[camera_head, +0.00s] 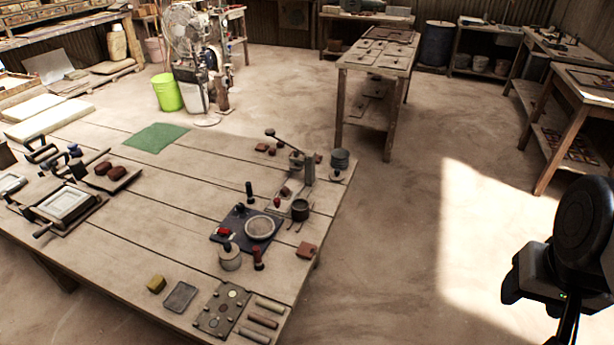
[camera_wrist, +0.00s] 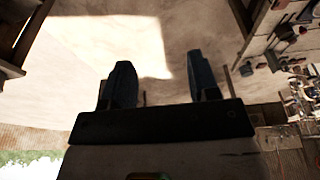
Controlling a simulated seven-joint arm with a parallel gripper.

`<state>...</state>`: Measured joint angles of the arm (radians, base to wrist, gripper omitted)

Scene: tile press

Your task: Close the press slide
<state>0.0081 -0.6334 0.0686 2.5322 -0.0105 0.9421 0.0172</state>
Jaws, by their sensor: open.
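A small lever press (camera_head: 308,172) stands near the right back edge of the big plank table. Its lever slants up to the left, ending in a dark knob. A pale base plate with a small reddish piece lies at its foot; I cannot clearly tell which part is the slide or how far open it is. In the wrist view my gripper (camera_wrist: 163,82) has two dark fingers wide apart with nothing between them. It is away from the press, over bare floor. In the head view part of my arm shows at the right edge, clear of the table.
Close to the press on the plank table (camera_head: 185,185) are a dark cup (camera_head: 300,210), a dark blue board with a round dish (camera_head: 260,228) and a grey pot (camera_head: 230,258). A framed white tile (camera_head: 66,205) lies at left. Floor between table and arm is clear.

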